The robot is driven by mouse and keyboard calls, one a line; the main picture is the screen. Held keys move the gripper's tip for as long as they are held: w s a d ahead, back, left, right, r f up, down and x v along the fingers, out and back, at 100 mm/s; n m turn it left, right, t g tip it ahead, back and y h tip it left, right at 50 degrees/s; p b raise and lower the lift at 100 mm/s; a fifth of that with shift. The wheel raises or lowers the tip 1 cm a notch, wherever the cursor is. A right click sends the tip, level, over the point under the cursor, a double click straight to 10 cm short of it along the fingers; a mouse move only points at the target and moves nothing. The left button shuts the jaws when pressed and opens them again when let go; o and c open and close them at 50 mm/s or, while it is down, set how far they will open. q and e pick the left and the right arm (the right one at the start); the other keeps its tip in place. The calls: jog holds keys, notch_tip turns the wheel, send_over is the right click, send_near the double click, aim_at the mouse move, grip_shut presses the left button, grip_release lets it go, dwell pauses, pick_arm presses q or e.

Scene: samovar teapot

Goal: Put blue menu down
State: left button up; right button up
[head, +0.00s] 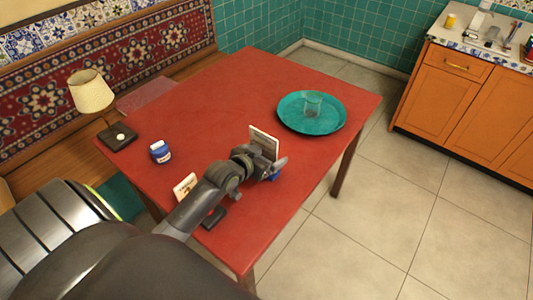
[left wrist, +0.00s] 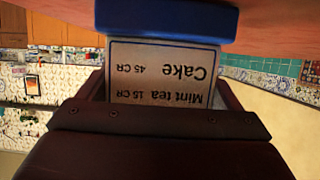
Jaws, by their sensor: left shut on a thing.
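The blue menu is a white card (head: 264,143) standing in a blue base (head: 276,177). My left gripper (head: 268,163) is shut on it near the right edge of the red table (head: 215,95). In the left wrist view the card (left wrist: 162,72) reads "Cake 45 CR" and "Mint tea 15 CR" upside down between the dark jaws (left wrist: 160,105). The blue base (left wrist: 165,17) is at the top of that view, close to the red tabletop. I cannot tell whether it touches. My right gripper is not in view.
A teal tray (head: 335,125) with a clear glass (head: 312,103) is at the table's far right. A lamp (head: 92,92), a blue-and-white item (head: 160,152) and another white card (head: 185,187) are at the left. The table's middle is clear.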

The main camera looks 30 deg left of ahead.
pick_arm(q)
jog(key=shift+f, duration=0.2)
jog(key=o, duration=0.9)
jog(key=shift+r, duration=0.1)
jog(key=shift+r, duration=0.25)
jog(key=shift+s, duration=0.35)
jog(key=v, duration=1.1)
jog(key=shift+s+p, duration=0.15)
jog(key=shift+p, duration=0.2)
